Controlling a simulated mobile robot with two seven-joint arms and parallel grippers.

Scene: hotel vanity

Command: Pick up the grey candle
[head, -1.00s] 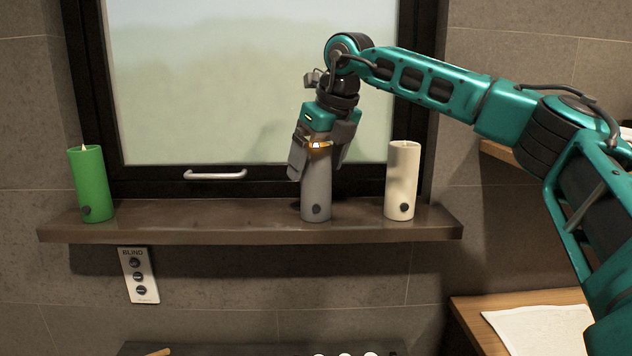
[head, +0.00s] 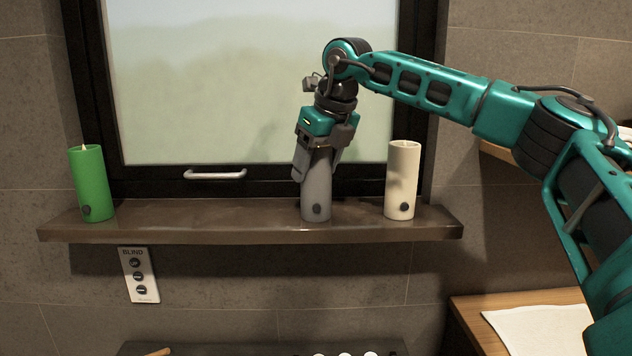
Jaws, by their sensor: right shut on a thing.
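The grey candle (head: 316,198) stands upright on the brown window ledge (head: 250,224), with a dark round spot low on its front. My right gripper (head: 316,165) comes down from above and is shut on the upper part of the candle, one finger on each side. The candle's top is hidden by the gripper. The candle's base appears to rest on the ledge. My left gripper is not in view.
A white candle (head: 402,180) stands close to the right of the grey one. A green candle (head: 91,185) stands at the ledge's left end. The window handle (head: 215,175) is behind the ledge. A blind switch panel (head: 138,275) is below.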

